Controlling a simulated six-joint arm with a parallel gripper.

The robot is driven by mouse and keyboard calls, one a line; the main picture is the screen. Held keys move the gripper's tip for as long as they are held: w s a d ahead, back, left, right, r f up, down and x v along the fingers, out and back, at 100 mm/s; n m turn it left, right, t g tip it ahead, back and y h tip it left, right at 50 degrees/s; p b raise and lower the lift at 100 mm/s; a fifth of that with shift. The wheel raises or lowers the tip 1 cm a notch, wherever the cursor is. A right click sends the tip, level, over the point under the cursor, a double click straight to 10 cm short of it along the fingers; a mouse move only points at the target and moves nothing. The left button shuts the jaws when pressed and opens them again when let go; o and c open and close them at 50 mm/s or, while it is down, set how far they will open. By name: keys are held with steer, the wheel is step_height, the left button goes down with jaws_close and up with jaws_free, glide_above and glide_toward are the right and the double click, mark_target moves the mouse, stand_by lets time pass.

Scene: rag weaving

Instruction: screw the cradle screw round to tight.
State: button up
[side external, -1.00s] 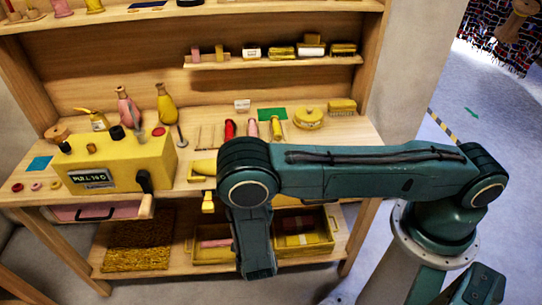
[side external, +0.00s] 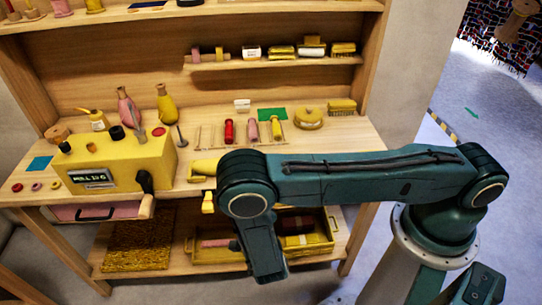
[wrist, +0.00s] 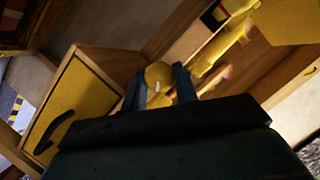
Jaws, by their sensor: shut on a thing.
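The cradle screw shows in the wrist view as a round yellow knob (wrist: 158,75) with a small pale mark, between my two blue-grey fingers. My gripper (wrist: 160,84) is shut on this knob. What lies behind the knob is mostly hidden, so its thread and how tight it sits cannot be seen. In the side external view my gripper is hidden behind my own arm, below the front edge of the workbench (side external: 350,139).
A yellow machine (side external: 120,167) with a display and a black crank stands at the bench's left. Coloured spools, including a red one (side external: 229,131), and a round yellow tin (side external: 308,118) stand behind my arm. A yellow bin (side external: 318,241) is on the lower shelf.

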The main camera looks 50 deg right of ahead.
steer(key=shift+m, duration=0.3)
steer(key=shift+f+m+t+y, duration=0.1)
steer(key=shift+m+t+y, duration=0.3)
steer(key=shift+m+t, duration=0.6)
steer(key=o, duration=0.8)
steer(key=shift+c, duration=0.2)
steer(key=shift+n+g+h, duration=0.3)
steer(key=shift+n+g, duration=0.6)
steer(key=shift+n, duration=0.2)
